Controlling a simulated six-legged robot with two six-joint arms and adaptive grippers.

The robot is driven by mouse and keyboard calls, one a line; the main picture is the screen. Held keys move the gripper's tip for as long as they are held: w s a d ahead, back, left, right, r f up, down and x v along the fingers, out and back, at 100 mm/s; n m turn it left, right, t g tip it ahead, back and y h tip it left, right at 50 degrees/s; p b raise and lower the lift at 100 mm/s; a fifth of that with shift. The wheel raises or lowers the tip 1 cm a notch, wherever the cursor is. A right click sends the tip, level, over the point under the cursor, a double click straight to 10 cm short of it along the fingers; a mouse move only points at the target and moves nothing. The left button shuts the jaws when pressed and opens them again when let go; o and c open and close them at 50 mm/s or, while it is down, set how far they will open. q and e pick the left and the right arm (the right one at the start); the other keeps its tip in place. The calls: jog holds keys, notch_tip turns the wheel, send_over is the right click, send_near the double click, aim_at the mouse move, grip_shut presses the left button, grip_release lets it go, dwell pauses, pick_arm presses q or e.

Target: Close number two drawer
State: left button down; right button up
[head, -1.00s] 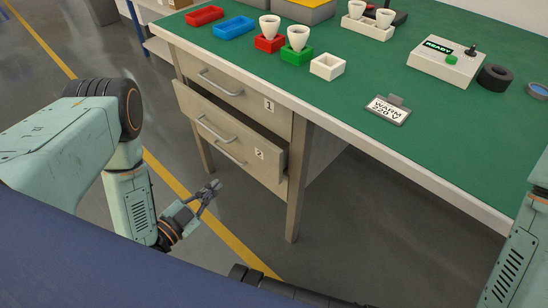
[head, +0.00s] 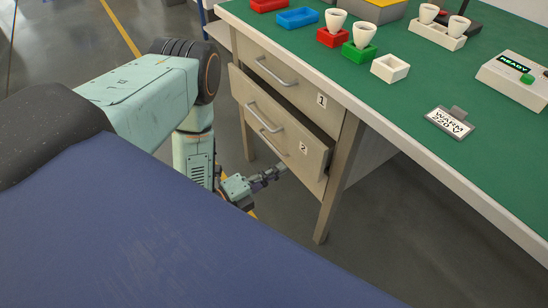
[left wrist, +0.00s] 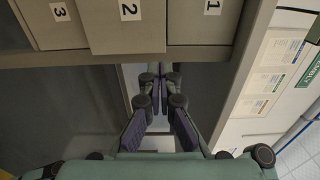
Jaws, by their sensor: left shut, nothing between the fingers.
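The number two drawer (head: 285,137) stands pulled out from the bench, below the number one drawer (head: 312,98). A dark gap shows along its top edge. Its front also shows in the left wrist view (left wrist: 127,32), standing out between the fronts marked 1 and 3. My left gripper (head: 277,173) is shut and empty, low beside the drawer's front. It also shows in the left wrist view (left wrist: 160,76), with its fingers pointing toward the drawer fronts. I cannot tell whether it touches the drawer. My right gripper is out of view.
The green bench top (head: 420,85) carries coloured trays, bulbs in holders, a READY box (head: 515,78) and a WARM 220 V sign (head: 450,122). A bench leg (head: 332,205) stands right of the drawers. The floor in front of this leg is clear.

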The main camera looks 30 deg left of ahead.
aim_at(318, 149)
pick_arm(q)
jog(key=b+x, duration=0.3)
jog(key=x, duration=0.6)
jog(key=shift+w+d+b, duration=0.2)
jog(key=shift+w+b, duration=0.1)
jog(key=shift+b, duration=0.05)
jog(key=shift+w+d, duration=0.1)
jog(key=shift+w, duration=0.2)
jog(key=shift+x, duration=1.35)
jog(key=shift+s, duration=0.1)
